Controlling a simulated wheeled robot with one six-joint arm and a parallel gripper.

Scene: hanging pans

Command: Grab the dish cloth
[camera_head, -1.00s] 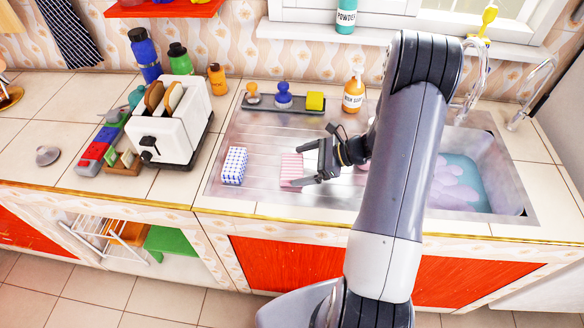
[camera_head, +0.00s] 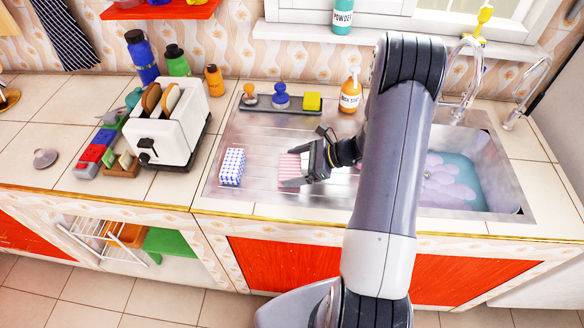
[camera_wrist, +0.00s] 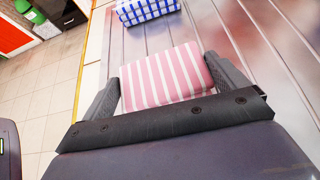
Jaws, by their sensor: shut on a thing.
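A folded cloth with pink and white stripes (camera_head: 289,168) lies on the metal drainboard of the sink. In the wrist view the pink striped cloth (camera_wrist: 165,77) sits between the two fingers of my gripper (camera_wrist: 168,85), with a finger against each side. My gripper (camera_head: 300,168) is shut on it, low over the drainboard. A second folded cloth, blue and white checked (camera_head: 232,166), lies to the left on the drainboard. It also shows beyond the pink cloth in the wrist view (camera_wrist: 146,10). The task does not say which cloth is meant.
The drainboard (camera_head: 262,140) is otherwise mostly clear. A white toaster (camera_head: 168,125) stands to the left. A tray with brushes and a yellow sponge (camera_head: 312,101) and an orange soap bottle (camera_head: 350,92) are behind. The soapy sink basin (camera_head: 455,180) is to the right.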

